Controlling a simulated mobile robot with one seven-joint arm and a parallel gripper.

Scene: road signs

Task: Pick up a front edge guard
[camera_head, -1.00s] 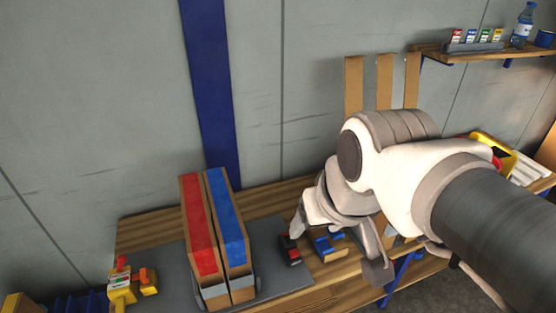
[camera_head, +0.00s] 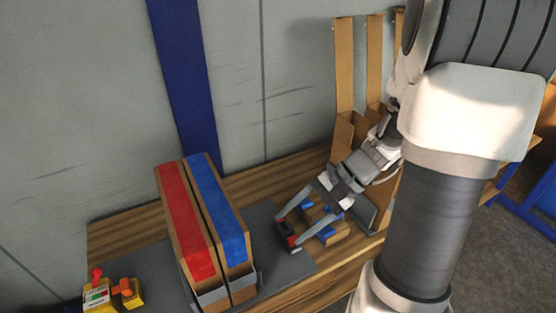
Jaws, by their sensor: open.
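Several tall tan cardboard strips, which look like the edge guards (camera_head: 344,65), stand upright against the wall at the back right. Their lower ends sit in a tan holder (camera_head: 342,135). My arm hides part of the rightmost strip. My gripper (camera_head: 290,230) is open, pointing down and left over the bench, in front of and below the strips. Its fingertips are on either side of a small black and red object (camera_head: 287,236); I cannot tell whether they touch it. The gripper is apart from the strips.
Two tall boxes, one with a red top (camera_head: 186,225) and one with a blue top (camera_head: 218,205), stand on a grey mat (camera_head: 268,268). A tan piece with blue parts (camera_head: 328,230) lies beside the gripper. A yellow tape dispenser (camera_head: 110,298) is at lower left.

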